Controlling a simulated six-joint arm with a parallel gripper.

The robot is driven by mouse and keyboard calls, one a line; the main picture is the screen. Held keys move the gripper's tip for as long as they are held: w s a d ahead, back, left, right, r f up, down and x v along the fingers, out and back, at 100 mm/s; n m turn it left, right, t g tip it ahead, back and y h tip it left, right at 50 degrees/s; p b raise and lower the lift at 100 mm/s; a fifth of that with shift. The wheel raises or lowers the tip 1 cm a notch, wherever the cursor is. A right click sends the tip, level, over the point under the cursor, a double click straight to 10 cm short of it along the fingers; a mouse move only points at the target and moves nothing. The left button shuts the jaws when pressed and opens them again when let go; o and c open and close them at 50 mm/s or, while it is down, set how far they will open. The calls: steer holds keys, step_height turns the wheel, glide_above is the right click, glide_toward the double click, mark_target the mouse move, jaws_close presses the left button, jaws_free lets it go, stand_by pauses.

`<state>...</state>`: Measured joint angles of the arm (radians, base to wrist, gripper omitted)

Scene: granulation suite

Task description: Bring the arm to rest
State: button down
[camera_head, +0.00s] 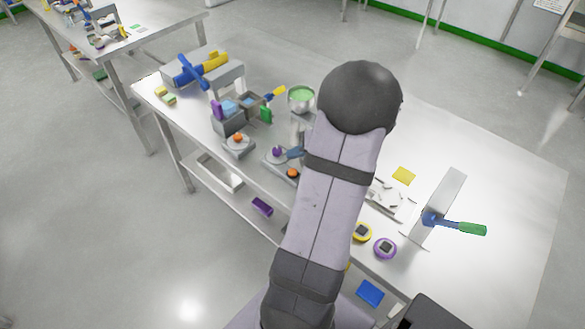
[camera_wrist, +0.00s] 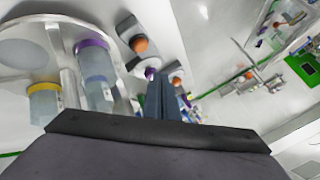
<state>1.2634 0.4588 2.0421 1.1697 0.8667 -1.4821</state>
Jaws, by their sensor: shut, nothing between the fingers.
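My arm crosses the middle of the head view over the steel bench (camera_head: 500,185), bent at a dark rounded joint. My gripper shows in the wrist view as two blue-grey fingers (camera_wrist: 165,98) close together, with nothing between them. In the head view the arm hides most of the gripper; a blue-grey tip shows left of the arm, near the knobbed items, but I cannot tell if it touches anything.
Two jars, yellow-ringed (camera_head: 362,232) and purple-ringed (camera_head: 385,248), stand at the bench's near edge. An upright plate (camera_head: 447,195) holds a green-handled tool (camera_head: 468,229). Orange-knobbed (camera_head: 238,139) and purple-knobbed pieces and a green-filled bowl (camera_head: 301,95) stand left. The right bench end is clear.

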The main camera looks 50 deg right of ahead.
steer(key=shift+r, duration=0.5)
